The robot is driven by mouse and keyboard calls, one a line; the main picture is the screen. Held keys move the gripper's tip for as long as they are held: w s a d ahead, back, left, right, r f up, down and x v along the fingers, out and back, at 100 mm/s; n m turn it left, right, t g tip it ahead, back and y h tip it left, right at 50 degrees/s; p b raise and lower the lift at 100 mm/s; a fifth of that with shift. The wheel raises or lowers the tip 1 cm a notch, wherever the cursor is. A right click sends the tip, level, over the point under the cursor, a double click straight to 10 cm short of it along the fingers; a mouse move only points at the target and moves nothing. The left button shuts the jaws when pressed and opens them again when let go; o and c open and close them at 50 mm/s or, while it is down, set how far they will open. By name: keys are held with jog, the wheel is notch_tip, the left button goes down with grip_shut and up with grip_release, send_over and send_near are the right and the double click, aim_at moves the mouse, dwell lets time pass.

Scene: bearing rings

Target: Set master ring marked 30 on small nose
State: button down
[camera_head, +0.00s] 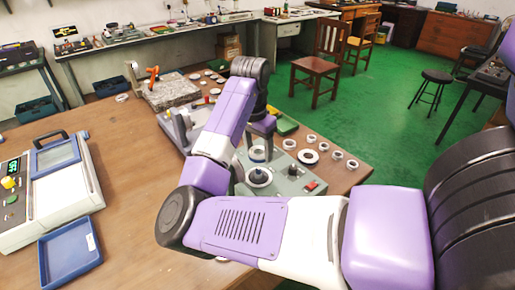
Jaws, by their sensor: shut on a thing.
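My gripper (258,145) points down over a grey-green device (292,186) on the wooden bench. It is shut on what looks like a pale metal ring (257,155); the fingers hide part of it, and no marking on it can be read. Just below is a round nose with a pale collar (259,177) on top of the device. The held ring looks close above this nose; I cannot tell whether they touch. Whether this is the small nose cannot be told from here.
Several loose rings, among them a wide white one (308,157), lie right of and behind the device. A red button (311,186) sits on it. A grey stone block (170,92) stands further back. A blue tray (68,254) and a console (50,190) are at left. The bench between is clear.

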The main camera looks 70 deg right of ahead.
aim_at(258, 168)
jog(key=shift+w, duration=0.1)
jog(key=shift+f+m, duration=0.15)
jog(key=shift+m, duration=0.15)
notch_tip(258, 168, down, 4)
jog(key=b, duration=0.4)
jog(key=shift+r, duration=0.2)
jog(key=shift+f+b, duration=1.25)
jog(key=shift+f, duration=1.15)
jog(key=shift+c, duration=1.8)
grip_release()
notch_tip(258, 168, up, 8)
jog(key=shift+a+p, duration=0.3)
jog(key=shift+a, duration=0.15)
jog(key=shift+f, duration=0.1)
